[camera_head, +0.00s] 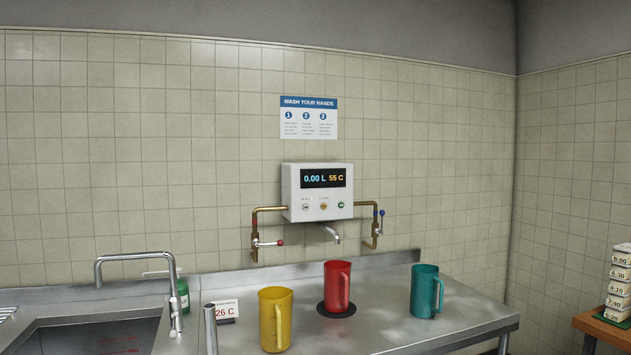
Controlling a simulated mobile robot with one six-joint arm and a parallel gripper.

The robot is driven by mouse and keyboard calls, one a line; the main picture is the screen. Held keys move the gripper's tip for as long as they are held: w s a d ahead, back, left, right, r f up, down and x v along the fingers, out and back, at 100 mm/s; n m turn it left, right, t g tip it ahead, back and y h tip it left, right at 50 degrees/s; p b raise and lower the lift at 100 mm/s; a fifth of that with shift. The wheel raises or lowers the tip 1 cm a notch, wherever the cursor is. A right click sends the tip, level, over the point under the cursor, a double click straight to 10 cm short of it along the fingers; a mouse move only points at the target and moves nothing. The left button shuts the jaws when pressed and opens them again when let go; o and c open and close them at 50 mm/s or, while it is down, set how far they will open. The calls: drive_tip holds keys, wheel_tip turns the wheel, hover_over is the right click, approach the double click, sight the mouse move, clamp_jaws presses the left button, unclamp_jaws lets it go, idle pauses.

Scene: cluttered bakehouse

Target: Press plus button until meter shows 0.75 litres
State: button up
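The white meter box (293,190) hangs on the tiled wall. Its dark display (323,178) reads 0.00 L and 55 C. A spout (331,233) comes out under the box, above a red jug (337,287) standing on a round black pad (337,309). My gripper is not in view.
A yellow jug (275,319) and a teal jug (424,291) stand on the steel counter (385,325). A sink tap (135,257), green bottle (183,296) and 26 C sign (226,311) are left.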

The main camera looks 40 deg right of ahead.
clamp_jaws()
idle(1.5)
